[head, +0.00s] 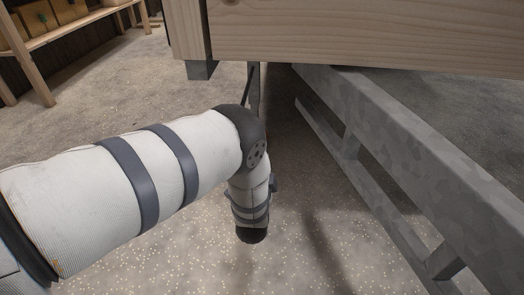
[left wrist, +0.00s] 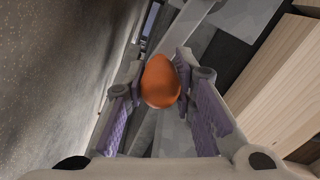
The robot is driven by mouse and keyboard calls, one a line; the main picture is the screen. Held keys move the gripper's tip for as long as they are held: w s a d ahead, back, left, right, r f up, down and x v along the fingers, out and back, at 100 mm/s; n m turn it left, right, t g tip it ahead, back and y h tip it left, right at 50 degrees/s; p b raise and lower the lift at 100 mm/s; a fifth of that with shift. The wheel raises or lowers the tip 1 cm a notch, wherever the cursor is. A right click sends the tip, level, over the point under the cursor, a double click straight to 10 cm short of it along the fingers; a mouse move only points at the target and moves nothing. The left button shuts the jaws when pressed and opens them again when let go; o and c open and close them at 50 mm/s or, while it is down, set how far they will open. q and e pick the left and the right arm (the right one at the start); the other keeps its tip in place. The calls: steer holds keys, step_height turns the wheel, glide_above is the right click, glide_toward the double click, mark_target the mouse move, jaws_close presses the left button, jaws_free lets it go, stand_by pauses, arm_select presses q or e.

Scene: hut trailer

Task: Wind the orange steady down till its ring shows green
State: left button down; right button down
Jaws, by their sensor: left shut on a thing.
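An orange rounded knob (left wrist: 160,82) sits between the two purple-padded fingers of my left gripper (left wrist: 158,74) in the left wrist view. The fingers are shut on it, one on each side. In the head view my left arm reaches under the trailer's edge, and the fingers and the knob are hidden there. A grey upright leg (head: 255,82) with a thin dark rod beside it shows behind my arm. No ring or green colour shows in either view. My right gripper is not in view.
The wooden trailer body (head: 370,35) hangs low over my arm. A grey metal frame rail (head: 400,150) runs along the right. A wooden shelf with boxes (head: 70,30) stands at the back left. The speckled floor (head: 160,90) is open on the left.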

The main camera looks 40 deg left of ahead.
arm_select(q)
steer(key=m, duration=0.1)
steer(key=f+m, duration=0.1)
steer(key=f+b, duration=0.1)
steer(key=shift+s+a+f+m, duration=0.25)
steer(key=shift+m, duration=0.15)
steer(key=a+f+m, duration=0.1)
steer(key=s+f+m+b, duration=0.1)
steer(key=m, duration=0.1)
steer(key=shift+a+f, duration=0.2)
steer(key=shift+a, duration=0.2)
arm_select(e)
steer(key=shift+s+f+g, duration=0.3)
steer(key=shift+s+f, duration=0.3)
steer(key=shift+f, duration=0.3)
arm_select(q)
steer(key=shift+s+a+f+b, duration=0.1)
steer(key=shift+s+b, duration=0.05)
steer(key=shift+b, duration=0.15)
steer(key=c, duration=1.3)
jaws_free()
steer(key=v, duration=1.2)
